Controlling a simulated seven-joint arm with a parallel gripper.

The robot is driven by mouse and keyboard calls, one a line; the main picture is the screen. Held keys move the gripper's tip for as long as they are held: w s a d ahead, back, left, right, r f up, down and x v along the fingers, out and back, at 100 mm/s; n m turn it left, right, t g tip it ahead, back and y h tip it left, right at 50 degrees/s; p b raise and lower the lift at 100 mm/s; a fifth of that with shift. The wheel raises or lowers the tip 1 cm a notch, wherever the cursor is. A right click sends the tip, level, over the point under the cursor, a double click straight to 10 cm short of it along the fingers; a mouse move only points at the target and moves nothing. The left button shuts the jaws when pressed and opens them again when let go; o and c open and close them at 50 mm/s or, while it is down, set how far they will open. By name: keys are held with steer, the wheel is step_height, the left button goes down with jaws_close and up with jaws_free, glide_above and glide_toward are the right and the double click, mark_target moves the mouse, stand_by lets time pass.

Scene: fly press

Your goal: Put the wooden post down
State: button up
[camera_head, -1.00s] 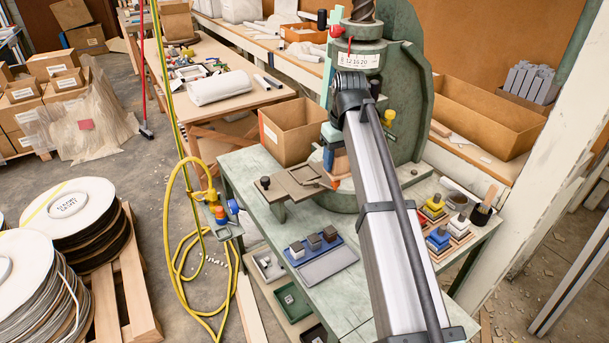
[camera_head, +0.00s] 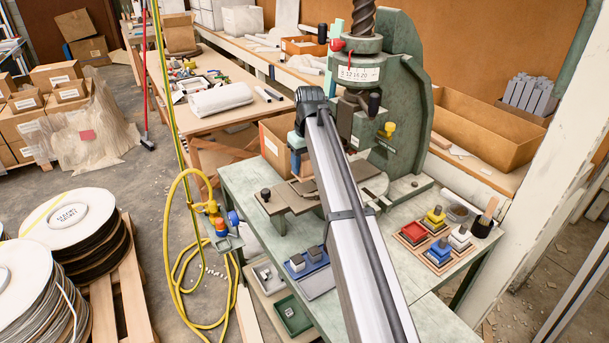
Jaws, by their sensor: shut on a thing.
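My gripper (camera_head: 299,158) hangs at the upper end of my arm, over the left part of the fly press's bed and in front of a cardboard box. It is shut on the wooden post (camera_head: 304,162), of which only a small tan piece shows beside a blue finger. My arm hides the rest. I cannot tell whether the post's lower end touches the flat brown plate (camera_head: 287,199) below it. The green fly press (camera_head: 405,100) stands just right of the gripper.
A blue tray with grey blocks (camera_head: 297,262) lies on the green bench, partly behind my arm. A wooden tray of coloured knobbed blocks (camera_head: 412,240) is at the right, near a dark cup with a brush (camera_head: 484,224). The cardboard box (camera_head: 272,150) stands behind the gripper.

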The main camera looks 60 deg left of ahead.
mark_target(305, 174)
steer(key=shift+f, duration=2.05)
steer(key=shift+f, duration=0.2)
steer(key=o, duration=1.1)
steer(key=shift+r, duration=0.15)
steer(key=r, duration=0.4)
steer(key=d+r, duration=0.1)
steer(key=r, duration=0.7)
steer(key=shift+d, duration=0.2)
